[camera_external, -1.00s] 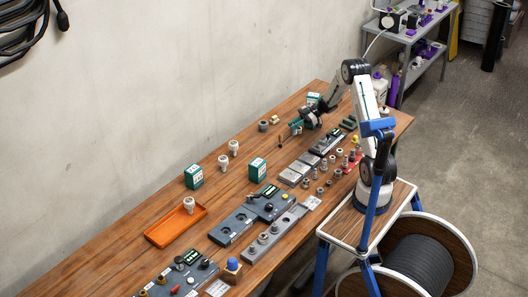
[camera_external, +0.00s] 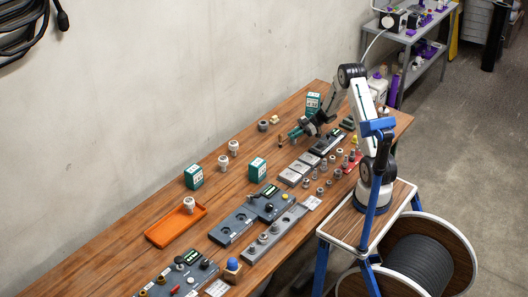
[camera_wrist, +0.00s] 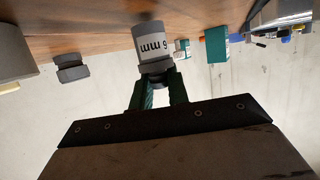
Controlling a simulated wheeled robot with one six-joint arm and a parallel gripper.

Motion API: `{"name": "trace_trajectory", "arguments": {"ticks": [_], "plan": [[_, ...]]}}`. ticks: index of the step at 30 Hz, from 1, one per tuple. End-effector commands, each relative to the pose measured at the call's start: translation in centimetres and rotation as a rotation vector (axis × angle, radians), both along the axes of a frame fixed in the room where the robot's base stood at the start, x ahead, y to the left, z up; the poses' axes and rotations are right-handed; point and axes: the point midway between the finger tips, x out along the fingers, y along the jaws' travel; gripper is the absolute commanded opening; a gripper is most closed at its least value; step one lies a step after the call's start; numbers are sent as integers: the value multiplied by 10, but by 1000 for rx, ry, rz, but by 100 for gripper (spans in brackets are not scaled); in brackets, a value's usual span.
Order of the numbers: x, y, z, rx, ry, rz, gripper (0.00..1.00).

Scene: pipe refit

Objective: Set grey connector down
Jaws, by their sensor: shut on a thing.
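My gripper (camera_wrist: 158,92) has green fingers and is shut on a grey connector (camera_wrist: 155,67) in the wrist view. The connector has a dark grey collar between the fingertips and a paler cylinder with a printed size label beyond them. In the wrist view the tabletop lies at the top, and the connector's far end overlaps it; I cannot tell whether they touch. In the external view my gripper (camera_external: 294,133) is low over the far part of the bench, pointing left. The held connector is too small to make out clearly there.
On the wooden bench (camera_external: 200,225), a loose grey fitting (camera_external: 263,125) stands near my gripper; a hex-shaped grey piece (camera_wrist: 70,67) shows in the wrist view. Teal boxes (camera_external: 257,168), white labelled pieces (camera_external: 233,147) and an orange tray (camera_external: 160,238) stand farther left. Grey fixture plates (camera_external: 290,177) line the front.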

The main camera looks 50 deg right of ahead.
Motion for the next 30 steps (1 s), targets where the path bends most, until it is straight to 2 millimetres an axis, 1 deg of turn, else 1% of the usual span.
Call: {"name": "trace_trajectory", "arguments": {"ticks": [7, 8, 9, 10, 18, 20, 23, 26, 30], "plan": [[-1, 0, -6, 1, 2, 0, 0], [-1, 0, -6, 1, 2, 0, 25], [-1, 1, -7, 1, 3, 0, 36], [-1, 1, -7, 1, 3, 0, 38], [-2, 1, -8, 2, 6, 1, 38], [-2, 1, -6, 2, 6, 1, 38], [-2, 1, 6, 1, 4, 1, 38], [-10, -18, 12, 2, 4, -4, 38], [-24, -45, 24, 0, 1, -4, 38]]}}
